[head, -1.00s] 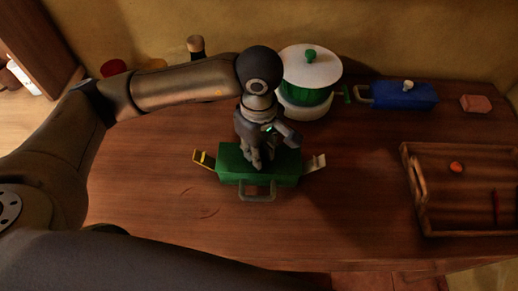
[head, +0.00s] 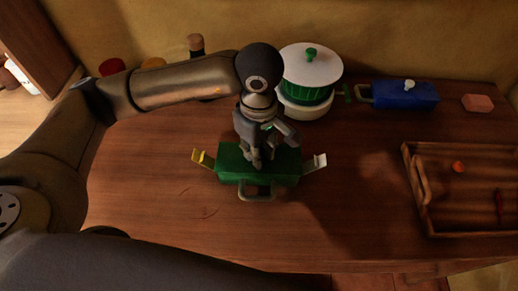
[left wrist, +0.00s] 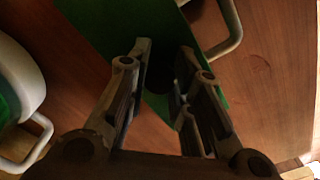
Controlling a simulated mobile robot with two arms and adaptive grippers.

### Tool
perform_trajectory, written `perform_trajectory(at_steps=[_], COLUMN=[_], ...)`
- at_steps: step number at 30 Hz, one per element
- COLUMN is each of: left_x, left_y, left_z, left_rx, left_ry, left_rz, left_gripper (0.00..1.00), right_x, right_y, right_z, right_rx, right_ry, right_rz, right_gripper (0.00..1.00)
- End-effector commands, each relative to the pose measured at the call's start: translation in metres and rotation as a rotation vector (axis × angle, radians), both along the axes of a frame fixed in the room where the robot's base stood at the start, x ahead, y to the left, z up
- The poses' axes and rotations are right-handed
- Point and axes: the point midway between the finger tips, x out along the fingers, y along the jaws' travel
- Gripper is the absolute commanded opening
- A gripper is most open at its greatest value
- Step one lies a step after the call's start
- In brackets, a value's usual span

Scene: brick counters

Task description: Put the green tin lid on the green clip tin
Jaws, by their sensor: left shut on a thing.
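The green clip tin (head: 232,178) stands on the wooden counter, with a handle at its front. Its two end clips, a yellowish left clip (head: 203,159) and a pale right clip (head: 316,164), stick out and up. The green tin lid (head: 287,157) appears as the flat green top at the tin; I cannot tell whether it is fully seated. Green surface (left wrist: 95,20) also shows in the left wrist view. My left gripper (head: 254,164) points down at the middle of the lid, shut on its dark knob, which its fingers mostly hide. My right gripper is not in view.
A white-and-green lidded pot (head: 309,75) stands behind the tin. A blue tin (head: 404,95) and a pinkish block (head: 477,103) are at the back right. A wooden tray (head: 424,205) with small red items is at right. The front counter is clear.

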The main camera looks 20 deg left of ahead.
Motion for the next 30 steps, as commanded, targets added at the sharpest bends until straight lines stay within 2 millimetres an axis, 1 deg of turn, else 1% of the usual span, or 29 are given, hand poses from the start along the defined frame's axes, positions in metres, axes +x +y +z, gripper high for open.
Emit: perform_trajectory(at_steps=[7,8,13,14,20,22,25,26,30], left_x=[0.0001,0.0001,0.0001,0.0001,0.0001,0.0,0.0,0.0,0.0], left_y=[-0.0001,-0.0001,-0.0001,-0.0001,0.0,0.0,0.0,0.0,0.0], left_z=[0.0003,0.0003,0.0002,0.0002,0.0001,-0.0001,-0.0001,-0.0001,-0.0001], left_rx=[0.0,0.0,0.0,0.0,0.0,0.0,0.0,0.0,0.0], left_ry=[-0.001,-0.001,-0.001,-0.001,0.0,0.0,0.0,0.0,0.0], left_rz=[0.0,0.0,0.0,0.0,0.0,0.0,0.0,0.0,0.0], left_gripper=[0.0,0.22,0.44,0.46,0.46,0.52,0.65,0.68,0.68], right_x=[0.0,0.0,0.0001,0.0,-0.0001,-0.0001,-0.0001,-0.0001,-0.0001], right_y=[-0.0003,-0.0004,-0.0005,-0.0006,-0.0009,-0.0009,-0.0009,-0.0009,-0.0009], right_z=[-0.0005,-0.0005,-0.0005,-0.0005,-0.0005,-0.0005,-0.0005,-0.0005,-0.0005], right_rx=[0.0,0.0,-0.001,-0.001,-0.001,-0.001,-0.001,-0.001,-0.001], right_ry=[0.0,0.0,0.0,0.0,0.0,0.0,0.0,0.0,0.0], right_rz=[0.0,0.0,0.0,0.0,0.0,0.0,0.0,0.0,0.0], right_gripper=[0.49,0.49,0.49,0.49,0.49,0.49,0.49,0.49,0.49])
